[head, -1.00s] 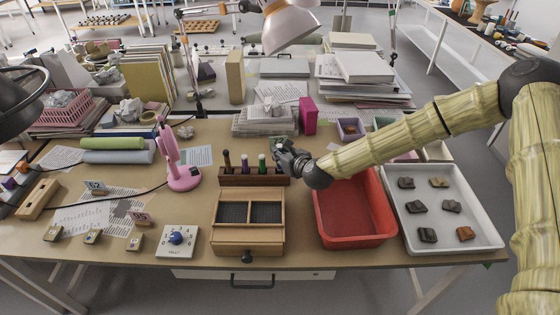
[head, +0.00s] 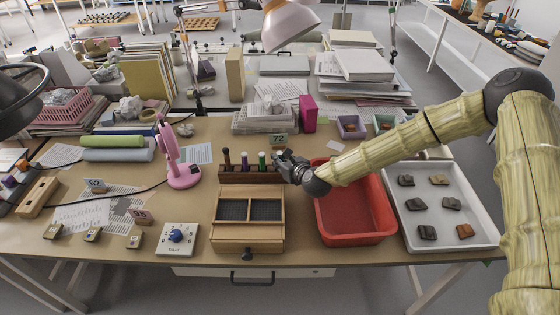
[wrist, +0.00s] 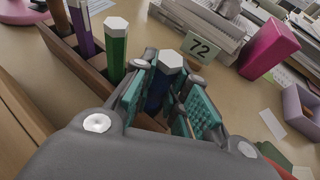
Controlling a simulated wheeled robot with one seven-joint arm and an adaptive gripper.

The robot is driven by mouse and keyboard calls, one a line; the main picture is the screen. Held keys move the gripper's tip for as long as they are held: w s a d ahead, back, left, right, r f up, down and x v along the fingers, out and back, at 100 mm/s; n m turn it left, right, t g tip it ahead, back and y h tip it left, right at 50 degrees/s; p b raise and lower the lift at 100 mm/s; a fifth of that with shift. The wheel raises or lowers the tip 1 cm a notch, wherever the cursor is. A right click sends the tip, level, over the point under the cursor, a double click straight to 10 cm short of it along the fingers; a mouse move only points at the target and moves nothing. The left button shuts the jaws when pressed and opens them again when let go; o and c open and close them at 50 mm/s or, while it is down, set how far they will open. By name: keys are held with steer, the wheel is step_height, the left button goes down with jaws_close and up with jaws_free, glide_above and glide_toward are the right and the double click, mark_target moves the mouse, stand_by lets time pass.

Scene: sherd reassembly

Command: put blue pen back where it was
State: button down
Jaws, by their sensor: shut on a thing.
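The blue pen (wrist: 159,88) has a pale hexagonal end and stands about upright between the teal pads of my gripper (wrist: 170,98), which is shut on it. In the head view my gripper (head: 281,162) is at the right end of the dark wooden pen rack (head: 236,177). The rack also shows in the wrist view (wrist: 90,78). A green pen (wrist: 115,48), a purple pen (wrist: 82,28) and a brown one (head: 227,160) stand in it, left of the blue pen. The blue pen's lower end is hidden, so I cannot tell whether it is in a slot.
A card marked 72 (wrist: 200,48) stands behind the rack. A wooden box with two dark compartments (head: 248,232) is in front of it. A red tub (head: 355,238) is close on the right, beside a white tray of sherds (head: 465,218). A pink box (head: 308,113) stands behind.

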steer(key=shift+f, duration=0.2)
steer(key=c, duration=1.4)
jaws_free()
steer(key=shift+r, duration=0.1)
steer(key=shift+r+p, duration=0.7)
steer(key=shift+p, duration=0.1)
steer(key=b+v, duration=0.1)
steer(key=v, duration=0.5)
steer(key=b+v, duration=0.2)
steer(key=v, duration=0.3)
steer(key=shift+s+d, duration=0.25)
steer(key=shift+s, duration=0.15)
steer(key=shift+f, duration=0.1)
